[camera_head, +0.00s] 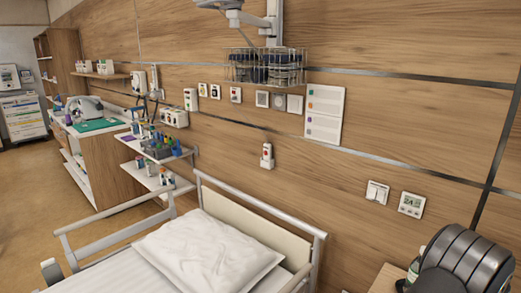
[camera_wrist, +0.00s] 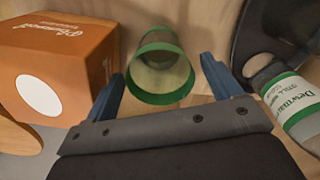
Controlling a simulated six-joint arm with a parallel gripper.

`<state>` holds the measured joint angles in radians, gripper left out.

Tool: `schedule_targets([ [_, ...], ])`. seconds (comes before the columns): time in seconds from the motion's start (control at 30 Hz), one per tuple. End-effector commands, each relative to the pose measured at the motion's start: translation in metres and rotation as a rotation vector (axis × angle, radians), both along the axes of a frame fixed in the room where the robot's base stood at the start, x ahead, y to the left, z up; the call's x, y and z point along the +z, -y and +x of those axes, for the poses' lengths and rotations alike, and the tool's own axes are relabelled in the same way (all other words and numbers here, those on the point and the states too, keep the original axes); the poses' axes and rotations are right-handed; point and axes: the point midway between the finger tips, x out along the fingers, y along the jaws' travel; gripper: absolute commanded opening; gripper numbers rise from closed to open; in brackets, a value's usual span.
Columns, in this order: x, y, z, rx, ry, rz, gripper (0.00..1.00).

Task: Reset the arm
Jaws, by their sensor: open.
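My gripper (camera_wrist: 162,82) shows in the wrist view with its two blue fingers spread apart, and nothing is gripped between them. A clear cup with green bands at both ends (camera_wrist: 161,97) is just beyond the fingertips, in line with the gap. I cannot tell how far the cup is from the fingers. The gripper cannot be made out in the head view.
In the wrist view, an orange box (camera_wrist: 55,62) is left of the fingers and a labelled bottle (camera_wrist: 291,103) is to the right. In the head view, a bed with a white pillow (camera_head: 208,252) and side rails is in front, with shelves (camera_head: 158,176) behind it.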

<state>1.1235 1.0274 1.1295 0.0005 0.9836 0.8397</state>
Motion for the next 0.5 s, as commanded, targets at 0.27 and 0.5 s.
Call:
schedule_targets([
  [0.27, -0.019, 0.001, 0.000, 0.000, 0.002, -0.003, 0.83],
  [0.5, 0.031, 0.001, 0.000, 0.000, 0.002, -0.004, 0.83],
])
